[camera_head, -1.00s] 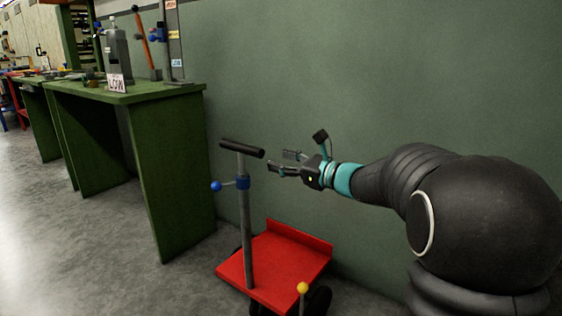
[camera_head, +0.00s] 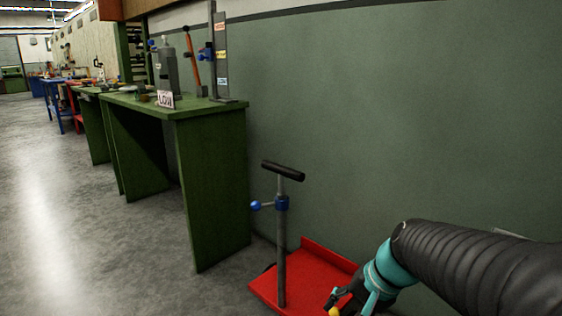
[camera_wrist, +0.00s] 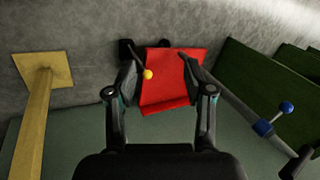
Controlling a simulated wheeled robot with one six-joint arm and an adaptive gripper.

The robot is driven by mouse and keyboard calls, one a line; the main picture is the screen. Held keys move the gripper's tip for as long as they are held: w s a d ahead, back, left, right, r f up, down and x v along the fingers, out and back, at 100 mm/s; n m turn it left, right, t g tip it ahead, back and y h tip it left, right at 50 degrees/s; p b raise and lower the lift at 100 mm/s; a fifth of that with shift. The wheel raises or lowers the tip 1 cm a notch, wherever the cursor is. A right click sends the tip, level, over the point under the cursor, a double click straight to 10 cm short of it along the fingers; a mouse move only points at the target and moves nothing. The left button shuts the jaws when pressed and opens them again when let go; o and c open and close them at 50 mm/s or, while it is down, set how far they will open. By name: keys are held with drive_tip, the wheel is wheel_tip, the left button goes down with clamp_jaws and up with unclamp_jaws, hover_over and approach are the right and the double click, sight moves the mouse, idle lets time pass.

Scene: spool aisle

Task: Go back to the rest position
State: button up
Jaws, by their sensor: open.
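My gripper (camera_wrist: 158,68) is open and empty in the wrist view, its two fingers apart above the red cart platform (camera_wrist: 172,98). In the head view my gripper (camera_head: 345,302) is low at the bottom edge, partly cut off, in front of the red platform (camera_head: 313,270). The cart's grey post with a black T-handle (camera_head: 283,171) and a blue knob (camera_head: 256,206) stands upright to the left of my gripper. A small yellow ball (camera_wrist: 148,74) shows by the left finger in the wrist view.
A green wall (camera_head: 400,120) runs behind the cart. The wrist view shows a yellow post (camera_wrist: 36,110) at left. Grey floor (camera_head: 110,245) is clear at left.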

drive_tip(key=s+d+r+n+t+h+p, duration=0.2)
drive_tip(key=s+d+r+n+h+p, duration=0.1)
drive_tip(key=s+r, duration=0.6)
drive_tip(key=s+n+h+p, duration=0.1)
drive_tip(key=s+n+p, duration=0.1)
drive_tip(key=s, duration=0.1)
drive_tip(key=shift+r+n+t, duration=0.25)
drive_tip(key=shift+n+t, duration=0.05)
drive_tip(key=shift+n, duration=0.1)
idle(0.8)
